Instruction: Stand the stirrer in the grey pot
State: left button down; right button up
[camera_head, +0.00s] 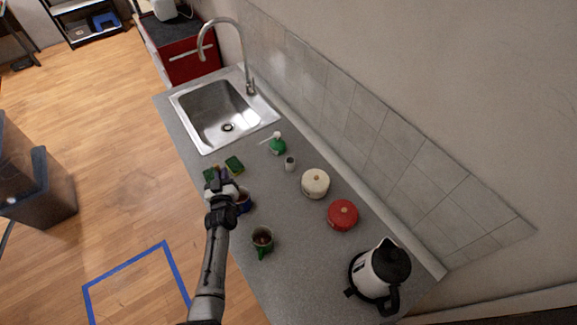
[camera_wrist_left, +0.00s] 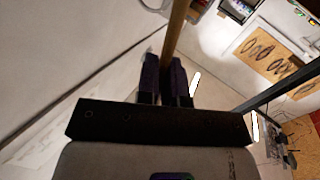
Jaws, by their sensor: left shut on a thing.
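My left gripper (camera_head: 220,178) is above the front edge of the counter, over a dark blue cup (camera_head: 244,203). In the left wrist view its two dark fingers (camera_wrist_left: 164,75) are shut on the stirrer (camera_wrist_left: 177,32), a plain wooden stick. The stick runs up out of the top of that view, and its far end is out of frame. In the head view I cannot make out the stirrer at the gripper. The small grey pot (camera_head: 290,163) stands upright on the counter, to the right of the gripper and apart from it. My right gripper is not in view.
Sponges (camera_head: 234,165) lie beside the gripper. A green bottle (camera_head: 278,145) stands just behind the pot. A cream canister (camera_head: 315,183), a red canister (camera_head: 343,214), a green mug (camera_head: 262,240) and a kettle (camera_head: 380,272) stand nearer. The sink (camera_head: 215,110) is beyond.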

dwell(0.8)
pick_arm(q)
jog(key=shift+d+f+m+h, duration=0.2)
jog(key=shift+d+f+h, duration=0.1)
jog(key=shift+f, duration=0.25)
jog(key=shift+d+f+m+h, duration=0.2)
jog(key=shift+f+h, duration=0.1)
jog(key=shift+f, duration=0.25)
jog(key=shift+d+f, duration=0.1)
jog(key=shift+d, duration=0.05)
jog(key=s+r+h, duration=0.1)
jog(key=s+r, duration=0.1)
jog(key=r, duration=1)
jog(key=s+r, duration=0.2)
jog(key=r, duration=0.9)
jog(key=s+r, duration=1.1)
jog(key=shift+m+h, duration=0.3)
jog(key=shift+m, duration=0.2)
jog(key=s+f, duration=0.1)
jog(key=s+d+f, duration=0.1)
jog(key=f, duration=0.1)
jog(key=s+d+f, duration=0.1)
jog(key=shift+s+f, duration=0.1)
jog(key=shift+f, duration=0.15)
